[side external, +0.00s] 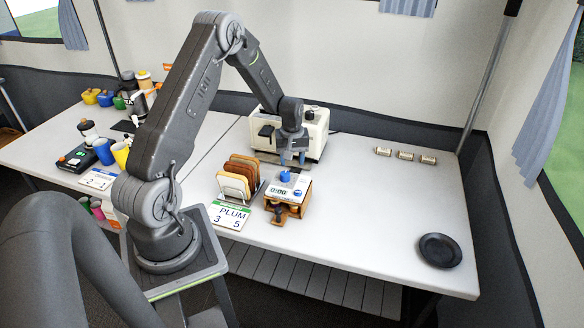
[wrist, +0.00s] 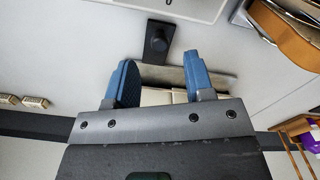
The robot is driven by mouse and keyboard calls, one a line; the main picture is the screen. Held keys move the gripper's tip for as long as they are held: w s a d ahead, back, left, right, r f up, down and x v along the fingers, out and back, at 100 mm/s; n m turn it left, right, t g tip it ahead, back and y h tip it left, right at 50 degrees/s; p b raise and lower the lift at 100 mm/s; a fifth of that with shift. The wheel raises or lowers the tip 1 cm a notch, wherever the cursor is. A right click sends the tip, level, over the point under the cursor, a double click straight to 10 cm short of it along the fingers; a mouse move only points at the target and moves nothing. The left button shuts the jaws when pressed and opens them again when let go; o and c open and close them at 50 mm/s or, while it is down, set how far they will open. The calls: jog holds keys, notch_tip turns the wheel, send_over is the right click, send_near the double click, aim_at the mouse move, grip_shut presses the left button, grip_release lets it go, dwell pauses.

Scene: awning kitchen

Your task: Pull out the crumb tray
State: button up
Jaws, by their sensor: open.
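The cream toaster (side external: 318,132) stands at the back of the table. In the wrist view a grey metal strip (wrist: 222,82) runs along its foot, apparently the crumb tray's edge. A black tab with a round knob (wrist: 157,43) projects from the strip; it looks like the tray's handle and is hidden in the side view. My gripper (side external: 293,160) is open and empty, pointing down in front of the toaster. In the wrist view its blue fingers (wrist: 164,62) are spread either side of the knob's line, with the knob beyond the tips. No contact shows.
A timer box with a blue knob (side external: 285,176) stands close in front of my gripper. A toast rack with bread (side external: 239,175) is left of it, and a PLUM card (side external: 229,216) lies in front. Small cylinders (side external: 405,155) and a black plate (side external: 440,250) are right; the table between is clear.

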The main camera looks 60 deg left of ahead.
notch_tip(320, 180, up, 10)
jog(key=shift+f, duration=0.25)
jog(key=s+d+r+m+t, duration=0.1)
jog(key=s+d+r+m, duration=0.15)
jog(key=d+r, duration=0.45)
jog(key=s+d+r+m+t, duration=0.1)
jog(key=d+r+m, duration=0.2)
jog(key=d+r, duration=0.4)
jog(key=s+d+r+m+t, duration=0.1)
jog(key=s+d+r+m, duration=0.1)
jog(key=s+d+m, duration=0.2)
jog(key=s+d+r+m+t, duration=0.2)
jog(key=s+d+m, duration=0.2)
jog(key=s+d, duration=0.6)
jog(key=shift+s+r+t, duration=0.3)
jog(key=shift+s+r, duration=0.1)
jog(key=shift+s, duration=0.35)
